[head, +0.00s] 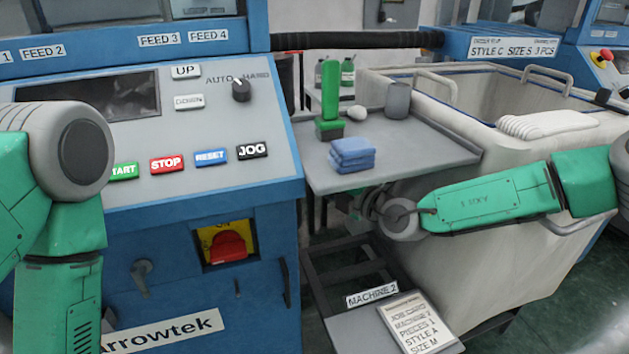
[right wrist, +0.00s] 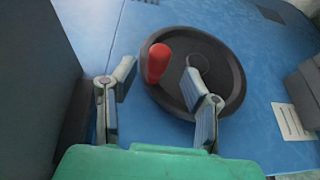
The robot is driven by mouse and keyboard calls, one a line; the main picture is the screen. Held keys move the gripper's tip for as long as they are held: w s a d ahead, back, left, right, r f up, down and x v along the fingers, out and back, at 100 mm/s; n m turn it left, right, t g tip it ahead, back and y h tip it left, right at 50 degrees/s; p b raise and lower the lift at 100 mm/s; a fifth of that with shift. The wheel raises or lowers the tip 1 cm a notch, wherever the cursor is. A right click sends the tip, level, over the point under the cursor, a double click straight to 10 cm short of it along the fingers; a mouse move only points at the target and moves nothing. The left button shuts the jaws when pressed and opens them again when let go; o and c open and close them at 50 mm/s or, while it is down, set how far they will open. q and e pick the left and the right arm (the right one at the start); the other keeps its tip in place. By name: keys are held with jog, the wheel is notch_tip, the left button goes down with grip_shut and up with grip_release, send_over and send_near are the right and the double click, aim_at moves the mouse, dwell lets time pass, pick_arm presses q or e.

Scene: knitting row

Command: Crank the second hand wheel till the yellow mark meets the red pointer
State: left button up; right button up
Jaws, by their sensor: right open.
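In the right wrist view a dark round hand wheel (right wrist: 225,65) sits on a blue panel. A red handle knob (right wrist: 157,63) stands out near its left side. My right gripper (right wrist: 159,75) is open, with one finger left of the red knob and the other to its right, over the wheel face. I cannot tell whether either finger touches the knob. No yellow mark or red pointer can be made out. In the head view my right gripper (head: 368,208) is partly hidden below the grey shelf's edge, and the wheel does not show. My left gripper is out of view.
A grey shelf (head: 420,155) holds folded blue cloths (head: 352,154), a green block-like item (head: 330,90) and a grey cup (head: 397,100). A blue control cabinet (head: 150,255) stands left, a white bin (head: 480,270) right. A clipboard (head: 418,322) lies below by the MACHINE 2 label (head: 371,294).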

jog(key=shift+b+x, duration=0.35)
jog(key=shift+x, duration=1.2)
jog(key=shift+c, duration=0.3)
grip_shut()
jog(key=shift+s+f, duration=0.1)
